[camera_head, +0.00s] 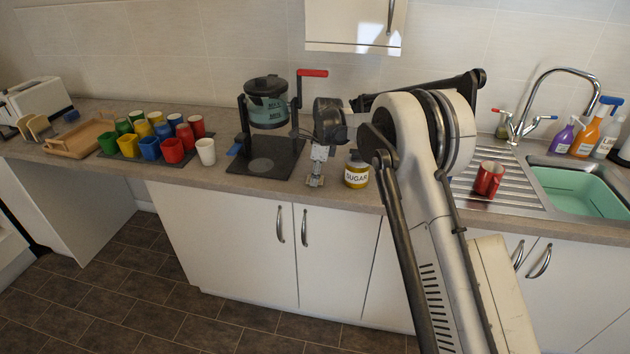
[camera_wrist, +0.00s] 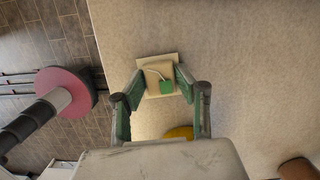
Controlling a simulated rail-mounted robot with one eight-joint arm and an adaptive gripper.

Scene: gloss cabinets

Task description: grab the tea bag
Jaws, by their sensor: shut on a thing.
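The tea bag (camera_wrist: 158,75) is a small pale square with a green tag, seen in the wrist view between my gripper's fingertips. It is at the counter near its front edge; I cannot tell whether it touches the surface. My gripper (camera_wrist: 161,82) is shut on the tea bag, with a green-edged finger on each side of it. In the head view my gripper (camera_head: 316,181) points down at the counter, left of the sugar jar, and the tea bag is too small there to make out clearly.
The sugar jar (camera_head: 356,174) stands close to the right of my gripper. A black stand with a glass pot (camera_head: 267,110) is close on the left. Several coloured cups (camera_head: 172,150) stand farther left. A red mug (camera_head: 488,179) is on the drainer beside the sink (camera_head: 580,190).

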